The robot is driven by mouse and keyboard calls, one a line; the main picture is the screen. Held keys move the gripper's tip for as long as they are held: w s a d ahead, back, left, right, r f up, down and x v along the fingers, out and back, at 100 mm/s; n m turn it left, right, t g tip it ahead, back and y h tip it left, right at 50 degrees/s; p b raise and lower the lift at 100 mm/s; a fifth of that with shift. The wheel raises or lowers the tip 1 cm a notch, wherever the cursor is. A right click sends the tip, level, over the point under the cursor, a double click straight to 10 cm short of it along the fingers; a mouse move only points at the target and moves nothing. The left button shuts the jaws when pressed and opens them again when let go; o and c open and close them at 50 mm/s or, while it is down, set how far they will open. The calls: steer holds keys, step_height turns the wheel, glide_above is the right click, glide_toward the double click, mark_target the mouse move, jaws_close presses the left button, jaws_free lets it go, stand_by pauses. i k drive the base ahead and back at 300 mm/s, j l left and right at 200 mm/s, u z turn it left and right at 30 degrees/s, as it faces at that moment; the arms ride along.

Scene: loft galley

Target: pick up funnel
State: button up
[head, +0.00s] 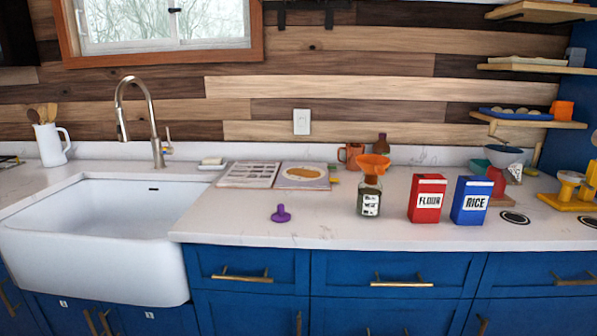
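An orange funnel (373,163) sits upright in the mouth of a glass jar (369,199) on the white countertop, right of the middle. Its wide rim faces up and its spout is hidden, apparently inside the jar neck. The jar has dark contents and a white label. My gripper is not in the head view.
A red FLOUR box (426,199) and a blue RICE box (469,201) stand right of the jar. Behind it are an orange mug (350,156) and a brown bottle (381,145). A purple knobbed object (281,213) lies left, with bare counter around it. A white sink (100,235) is farther left.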

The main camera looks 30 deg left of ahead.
mark_target(371, 164)
steer(key=k+u, duration=0.1)
steer(key=u, duration=0.8)
steer(key=i+u, duration=0.3)
steer(key=i+l+u, duration=0.1)
steer(key=i+u, duration=0.15)
